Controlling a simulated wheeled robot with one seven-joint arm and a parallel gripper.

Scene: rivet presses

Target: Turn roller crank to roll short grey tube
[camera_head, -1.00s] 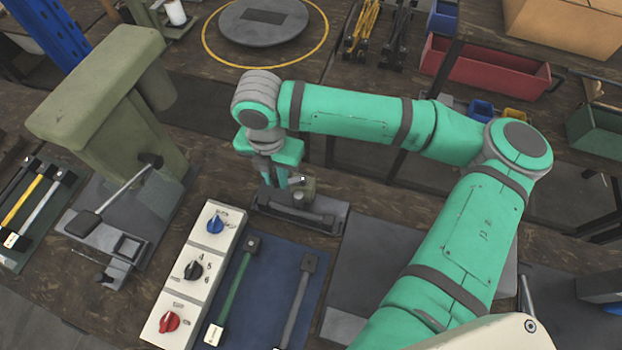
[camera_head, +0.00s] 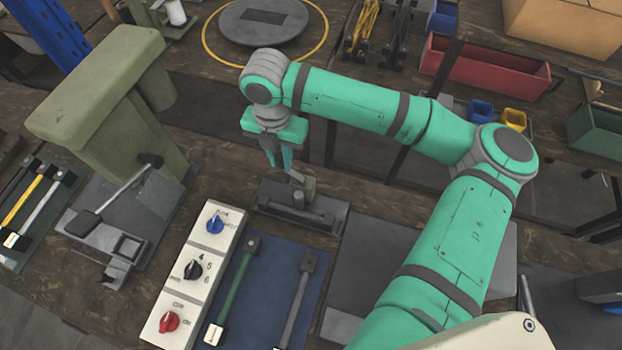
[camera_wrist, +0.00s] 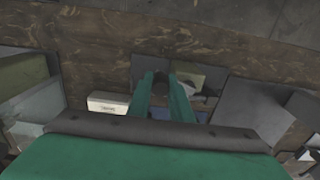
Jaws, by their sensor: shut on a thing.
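The roller (camera_head: 320,222) is a small dark grey machine on the bench behind the blue mat, with a bar-like grey part along its front. I cannot tell if that part is the short grey tube. Its crank (camera_head: 298,177) shows as a small light arm above an olive block. My gripper (camera_head: 283,168) points down over the roller's back left, shut on the crank's handle, which the fingers mostly hide. The wrist view shows the two green fingers (camera_wrist: 162,95) above the roller, beside the olive block (camera_wrist: 205,77).
A green rod (camera_head: 232,290) lies on the blue mat (camera_head: 265,300). A white panel with three knobs (camera_head: 194,270) stands left of it. A large olive press (camera_head: 110,110) stands left. A grey plate (camera_head: 375,260) lies to the right under my arm.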

